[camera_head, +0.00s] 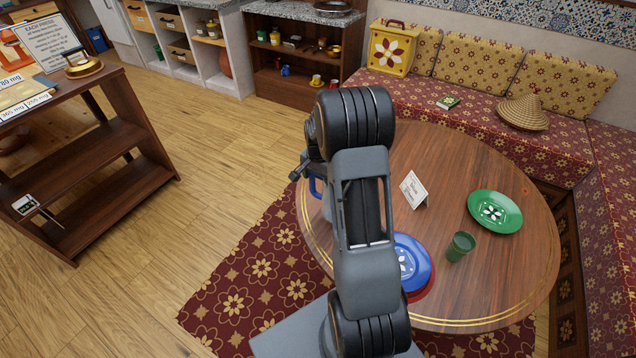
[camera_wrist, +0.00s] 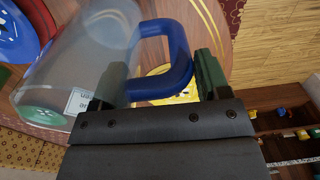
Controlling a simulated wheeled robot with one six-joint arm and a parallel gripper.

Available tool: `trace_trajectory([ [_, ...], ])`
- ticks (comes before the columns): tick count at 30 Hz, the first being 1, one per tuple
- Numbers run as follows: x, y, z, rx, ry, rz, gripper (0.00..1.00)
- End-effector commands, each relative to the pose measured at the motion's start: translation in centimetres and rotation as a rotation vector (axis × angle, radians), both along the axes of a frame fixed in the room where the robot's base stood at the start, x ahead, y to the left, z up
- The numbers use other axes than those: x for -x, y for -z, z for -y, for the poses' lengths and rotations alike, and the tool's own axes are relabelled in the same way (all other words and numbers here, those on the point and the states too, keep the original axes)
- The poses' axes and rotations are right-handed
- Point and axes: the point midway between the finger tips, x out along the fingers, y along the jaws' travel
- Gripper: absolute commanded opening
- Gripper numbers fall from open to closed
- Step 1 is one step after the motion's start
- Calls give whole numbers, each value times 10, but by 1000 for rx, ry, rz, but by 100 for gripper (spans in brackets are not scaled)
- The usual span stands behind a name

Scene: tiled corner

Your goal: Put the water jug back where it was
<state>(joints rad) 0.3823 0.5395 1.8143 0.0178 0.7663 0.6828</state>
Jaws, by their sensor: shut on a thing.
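The water jug (camera_wrist: 85,50) has a clear body, a blue handle and a white label low on its side. It fills the left of the wrist view and looks tilted there. My gripper (camera_wrist: 160,82) is shut on the jug's blue handle, with one finger to each side of it. I cannot tell whether the jug touches the table.
On the table are a blue plate (camera_head: 413,262) over a red one, a green cup (camera_head: 460,246), a green plate (camera_head: 495,212) and a small white card (camera_head: 413,189). A yellow item (camera_wrist: 185,92) shows behind the handle. A wooden shelf (camera_head: 90,165) stands left, with open floor between.

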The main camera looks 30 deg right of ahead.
Motion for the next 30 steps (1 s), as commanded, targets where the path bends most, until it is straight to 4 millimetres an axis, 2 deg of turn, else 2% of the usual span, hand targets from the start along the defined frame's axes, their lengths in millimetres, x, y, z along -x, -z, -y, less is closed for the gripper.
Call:
trace_trajectory([
  [9,-3,31,1,1,0,0,13],
  [22,-3,37,1,1,0,2,13],
  [23,-2,37,1,1,0,0,72],
  [30,-2,37,1,0,0,0,95],
])
